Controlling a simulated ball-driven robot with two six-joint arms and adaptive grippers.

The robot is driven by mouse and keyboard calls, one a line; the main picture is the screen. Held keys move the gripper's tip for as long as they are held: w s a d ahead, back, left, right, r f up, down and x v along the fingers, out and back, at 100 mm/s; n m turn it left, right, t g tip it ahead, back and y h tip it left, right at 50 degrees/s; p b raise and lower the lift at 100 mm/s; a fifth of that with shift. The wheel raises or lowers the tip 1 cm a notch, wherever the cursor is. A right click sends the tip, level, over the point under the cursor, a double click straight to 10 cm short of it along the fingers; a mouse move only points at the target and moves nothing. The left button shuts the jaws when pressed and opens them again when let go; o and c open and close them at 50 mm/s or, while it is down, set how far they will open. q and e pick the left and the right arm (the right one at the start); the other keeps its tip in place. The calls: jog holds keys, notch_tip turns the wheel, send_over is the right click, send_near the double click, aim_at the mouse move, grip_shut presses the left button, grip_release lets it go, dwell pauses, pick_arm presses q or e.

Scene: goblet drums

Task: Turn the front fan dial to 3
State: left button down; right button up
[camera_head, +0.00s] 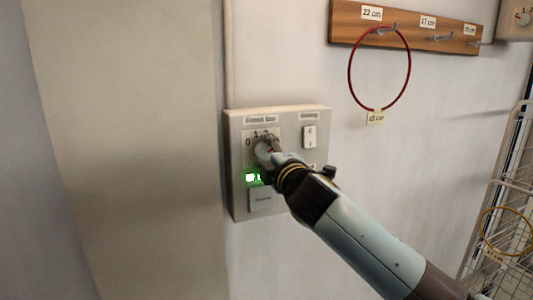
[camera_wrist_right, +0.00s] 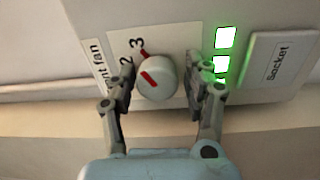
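The front fan dial (camera_wrist_right: 157,77) is a round pale knob with a red line, on a grey wall panel (camera_head: 240,205). In the right wrist view, the line's upper-left end points roughly toward the 2. The 3 sits above it, near a red mark on the panel. My right gripper (camera_wrist_right: 161,86) is open, with one finger on each side of the dial. The left finger is very close to it; I cannot tell whether it touches. In the head view my right gripper (camera_head: 268,149) hides most of the dial. My left gripper is not in view.
Green lights (camera_wrist_right: 226,38) and a socket cover (camera_wrist_right: 282,62) are beside the dial. A white switch (camera_head: 309,137) is on the panel's right. A red ring (camera_head: 350,76) hangs from a wooden hook rail (camera_head: 345,20). A wire rack (camera_head: 510,165) with a yellow ring stands at right.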

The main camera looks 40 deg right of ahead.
jog(key=shift+o, duration=0.6)
jog(key=shift+r, duration=0.1)
jog(key=v, duration=1.2)
